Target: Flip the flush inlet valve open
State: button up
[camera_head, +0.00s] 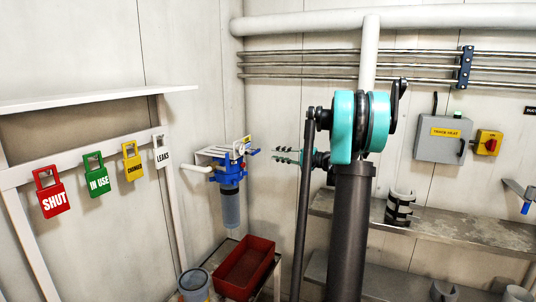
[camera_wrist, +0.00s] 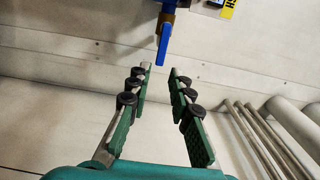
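The flush inlet valve shows in the wrist view as a blue lever handle (camera_wrist: 163,46) on a brass body, at the top middle. The lever hangs down in that picture, just beyond and between my fingertips. A yellow label (camera_wrist: 228,8) ending in "SH" is beside it, partly cut off. In the head view, the small blue lever (camera_head: 253,151) sits at the right end of the blue filter assembly (camera_head: 229,172). My gripper (camera_head: 276,155) is a short way right of it. In the wrist view, my gripper (camera_wrist: 160,69) is open with nothing between its fingers.
A red bin (camera_head: 244,268) and a grey bucket (camera_head: 194,285) stand below the filter. Coloured tags hang from a white rail (camera_head: 80,155) at left. Pipes (camera_head: 300,65) run along the back wall. A metal shelf (camera_head: 450,226) is at right.

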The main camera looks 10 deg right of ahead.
jog(key=v, duration=0.5)
jog(key=shift+f, duration=0.1)
jog(key=s+a+f+n+g+h, duration=0.3)
jog(key=s+a+f+g+h, duration=0.25)
jog(key=s+a+f, duration=0.9)
jog(key=s+d+f+n+h, duration=0.2)
jog(key=s+f+h, duration=0.2)
jog(key=s, duration=0.7)
jog(key=s+d+f+n+h, duration=0.2)
jog(key=s+f+h, duration=0.3)
jog(key=s+f, duration=0.4)
jog(key=shift+s+d+f+g, duration=0.35)
jog(key=shift+s+g, duration=0.1)
jog(key=shift+s, duration=0.75)
jog(key=shift+o, duration=0.6)
